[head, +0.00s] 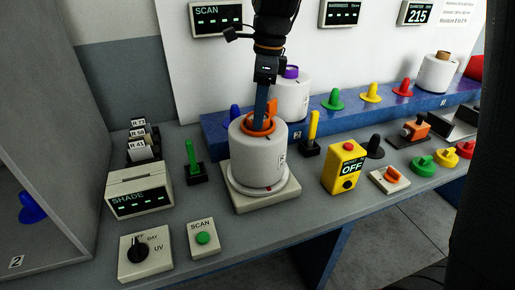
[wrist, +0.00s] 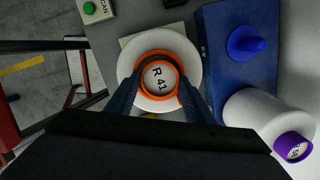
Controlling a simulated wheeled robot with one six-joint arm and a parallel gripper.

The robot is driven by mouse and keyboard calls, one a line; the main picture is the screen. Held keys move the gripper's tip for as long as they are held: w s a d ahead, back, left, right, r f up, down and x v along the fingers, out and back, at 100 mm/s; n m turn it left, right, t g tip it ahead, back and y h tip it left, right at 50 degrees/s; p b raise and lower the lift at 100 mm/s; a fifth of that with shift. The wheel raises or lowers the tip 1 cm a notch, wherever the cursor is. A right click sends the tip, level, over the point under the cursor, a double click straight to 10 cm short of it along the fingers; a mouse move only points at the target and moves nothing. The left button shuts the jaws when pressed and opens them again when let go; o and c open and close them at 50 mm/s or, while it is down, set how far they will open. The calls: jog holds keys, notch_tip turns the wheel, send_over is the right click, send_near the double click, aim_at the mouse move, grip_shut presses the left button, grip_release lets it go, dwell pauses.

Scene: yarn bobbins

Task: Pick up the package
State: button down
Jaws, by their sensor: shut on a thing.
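The package appears to be a white yarn bobbin (head: 258,158) with an orange core, standing upright on a pale square platform (head: 265,202) on the grey bench. My gripper (head: 263,125) reaches down onto its top from above and is shut on the orange core. In the wrist view, the bobbin (wrist: 134,89) shows its orange core ring (wrist: 144,55) with an "R 41" label inside. The blue fingers of my gripper (wrist: 158,95) lie at either side of the ring. The core's inside below the label is hidden.
A second white bobbin with a purple core (head: 291,95) stands close behind on the blue rack (head: 345,125). The SHADE box (head: 139,192) is at left.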

jog(key=shift+w+r, duration=0.1)
jog(key=shift+r, duration=0.05)
jog(key=shift+r, duration=0.2)
notch_tip(320, 180, up, 10)
jog(key=b, duration=0.2)
jog(key=shift+f, duration=0.2)
dwell(0.6)
